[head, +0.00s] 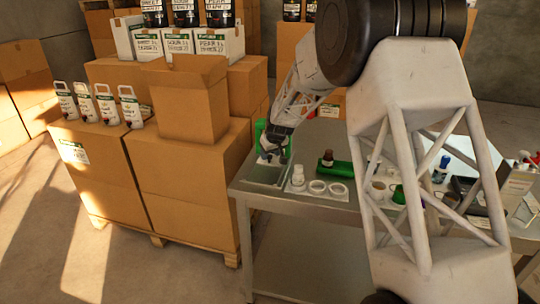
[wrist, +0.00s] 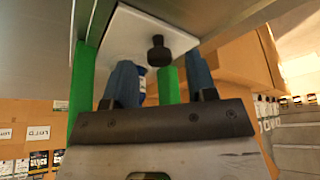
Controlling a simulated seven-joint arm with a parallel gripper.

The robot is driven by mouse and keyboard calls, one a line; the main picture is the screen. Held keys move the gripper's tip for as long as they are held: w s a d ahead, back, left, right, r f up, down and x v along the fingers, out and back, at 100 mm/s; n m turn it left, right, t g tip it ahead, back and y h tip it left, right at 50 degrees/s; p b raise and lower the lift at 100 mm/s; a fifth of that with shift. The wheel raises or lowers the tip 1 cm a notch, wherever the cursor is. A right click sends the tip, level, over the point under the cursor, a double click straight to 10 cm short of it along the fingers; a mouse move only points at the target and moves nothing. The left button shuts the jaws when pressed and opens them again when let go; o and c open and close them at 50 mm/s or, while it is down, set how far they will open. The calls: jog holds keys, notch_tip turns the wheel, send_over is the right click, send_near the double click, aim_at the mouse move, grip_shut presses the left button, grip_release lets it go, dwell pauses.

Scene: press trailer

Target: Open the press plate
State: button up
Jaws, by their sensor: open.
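The press shows in the wrist view as a white plate (wrist: 125,35) with a black knob (wrist: 159,52) on its face, between green posts (wrist: 82,85). My gripper (wrist: 162,75) is open, its two blue fingers pointing toward the plate. The knob appears between the fingertips in the picture; I cannot tell whether it lies between them in depth, and I see no grip on it. In the head view my gripper (head: 274,152) is at the left end of the metal table, beside a green part of the press (head: 260,133). My arm hides much of the press there.
The metal table (head: 245,188) holds a white bottle (head: 298,175), white rings (head: 318,187), a green block with a brown bottle (head: 328,158), and several cups and tools to the right. Stacked cardboard boxes (head: 190,180) stand close on the left. Floor below is open.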

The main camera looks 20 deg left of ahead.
jog(key=shift+w+a+f, duration=0.15)
jog(key=shift+w+f, duration=0.05)
jog(key=shift+f, duration=0.35)
grip_shut()
